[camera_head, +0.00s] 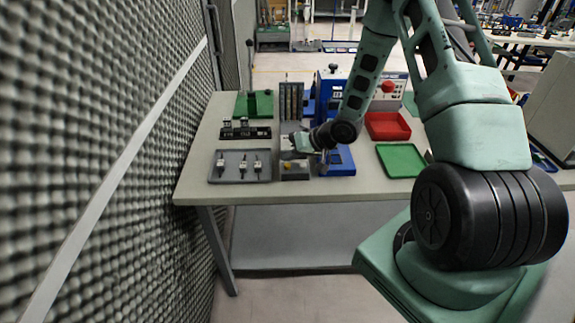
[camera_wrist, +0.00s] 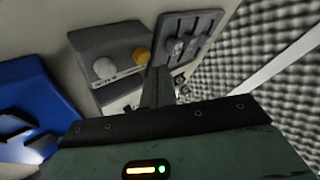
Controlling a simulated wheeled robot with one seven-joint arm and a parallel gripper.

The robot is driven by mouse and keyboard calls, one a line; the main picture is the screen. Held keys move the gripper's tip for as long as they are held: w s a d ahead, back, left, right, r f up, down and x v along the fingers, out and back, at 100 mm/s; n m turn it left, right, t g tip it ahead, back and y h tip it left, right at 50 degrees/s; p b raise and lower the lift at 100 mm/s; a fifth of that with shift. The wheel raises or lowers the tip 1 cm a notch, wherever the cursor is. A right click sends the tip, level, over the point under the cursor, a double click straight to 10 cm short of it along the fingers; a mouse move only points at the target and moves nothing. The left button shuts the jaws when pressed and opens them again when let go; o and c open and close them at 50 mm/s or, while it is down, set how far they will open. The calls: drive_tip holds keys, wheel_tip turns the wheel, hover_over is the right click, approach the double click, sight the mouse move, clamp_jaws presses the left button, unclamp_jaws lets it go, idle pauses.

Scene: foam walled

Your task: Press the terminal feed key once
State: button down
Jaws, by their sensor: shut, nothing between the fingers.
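A small dark grey box (camera_head: 295,171) sits near the table's front edge, with a yellow round button on top. In the wrist view the same grey box (camera_wrist: 113,60) shows a white round button (camera_wrist: 104,68) and the yellow button (camera_wrist: 141,56). I cannot tell which of them is the terminal feed key; the label is too small to read. My gripper (camera_head: 291,144) is just behind the box in the head view, shut and empty. In the wrist view its dark fingers (camera_wrist: 157,86) are beside the box, near the yellow button; I cannot tell whether they touch anything.
A grey tray (camera_head: 240,177) with several small parts lies left of the box. A blue fixture (camera_head: 338,161) stands close on its right. A tall grey rack (camera_head: 291,103), a red bin (camera_head: 387,125) and a green tray (camera_head: 402,160) are also on the table. A foam wall (camera_head: 120,120) bounds the left.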

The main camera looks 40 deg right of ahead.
drive_tip(key=shift+f, duration=0.1)
idle(0.6)
drive_tip(key=shift+f, duration=0.35)
drive_tip(key=shift+f+b, duration=0.4)
drive_tip(key=shift+f, duration=0.1)
idle(0.6)
drive_tip(key=shift+r, duration=0.15)
drive_tip(key=shift+r+p, duration=0.8)
drive_tip(key=shift+p, duration=0.2)
wheel_tip(320, 180, up, 5)
drive_tip(key=p, duration=0.4)
drive_tip(key=shift+p, duration=0.4)
